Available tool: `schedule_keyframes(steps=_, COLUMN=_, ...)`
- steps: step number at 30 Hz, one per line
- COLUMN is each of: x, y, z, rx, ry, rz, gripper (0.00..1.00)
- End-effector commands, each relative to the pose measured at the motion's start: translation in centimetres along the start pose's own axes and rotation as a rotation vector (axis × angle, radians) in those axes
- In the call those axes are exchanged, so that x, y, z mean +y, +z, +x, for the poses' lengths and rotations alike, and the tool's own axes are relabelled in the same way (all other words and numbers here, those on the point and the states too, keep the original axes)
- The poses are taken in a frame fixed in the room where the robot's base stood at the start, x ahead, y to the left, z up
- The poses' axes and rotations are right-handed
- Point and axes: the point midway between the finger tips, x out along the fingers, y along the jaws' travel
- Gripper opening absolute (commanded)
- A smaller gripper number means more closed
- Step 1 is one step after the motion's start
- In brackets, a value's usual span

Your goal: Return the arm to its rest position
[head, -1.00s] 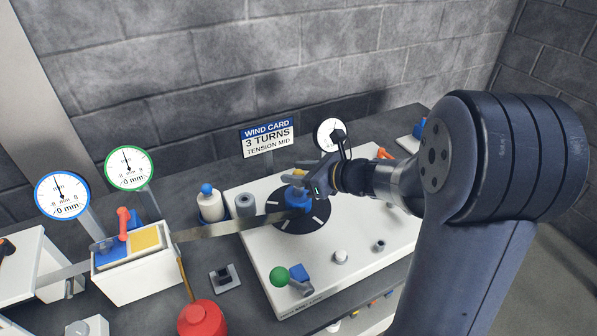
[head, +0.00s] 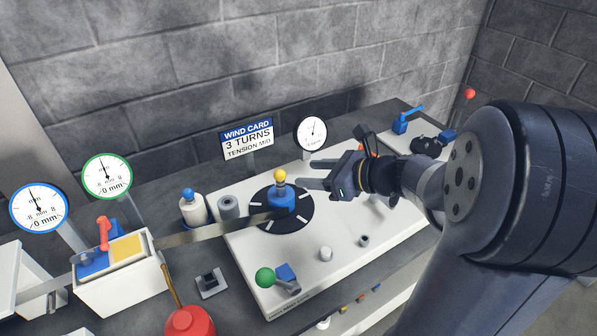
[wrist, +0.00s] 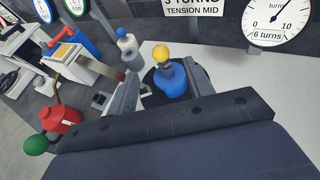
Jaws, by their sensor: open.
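My gripper (head: 318,174) is open and empty above the white winding plate (head: 352,217), to the right of the blue hub with a yellow knob (head: 281,193). The hub stands on a black disc with white marks (head: 300,217). In the wrist view the blue hub (wrist: 171,80) shows between the spread fingers (wrist: 160,90), apart from them. My arm reaches in from the right of the head view and hides part of the bench there.
A metal strip (head: 205,231) runs left from the hub to a white box with a red lever (head: 103,232). A turns dial (head: 311,133) and wind card (head: 247,138) stand behind. A green-knobbed lever (head: 266,278) is at the front. A red container (head: 190,322) stands lower left.

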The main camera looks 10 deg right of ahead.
Motion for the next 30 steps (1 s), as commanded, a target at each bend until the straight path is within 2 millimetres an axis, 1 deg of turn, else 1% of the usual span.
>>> schedule_keyframes(steps=3, x=0.0, y=0.0, z=-0.9, rx=0.0, ry=-0.002, rz=0.0, gripper=0.49)
schedule_keyframes(steps=6, x=0.0, y=0.0, z=-1.2, rx=0.0, ry=0.0, rz=-0.001, gripper=0.49)
schedule_keyframes(steps=18, x=0.0, y=0.0, z=-0.9, rx=0.0, ry=0.001, rz=0.0, gripper=0.49)
schedule_keyframes(steps=20, x=0.0, y=0.0, z=-0.5, rx=0.0, ry=0.002, rz=0.001, gripper=0.49)
schedule_keyframes(steps=23, x=0.1, y=-0.1, z=0.6, rx=0.001, ry=0.005, rz=0.001, gripper=0.49)
schedule_keyframes(steps=30, x=0.1, y=0.0, z=4.7, rx=0.0, ry=0.006, rz=0.001, gripper=0.49)
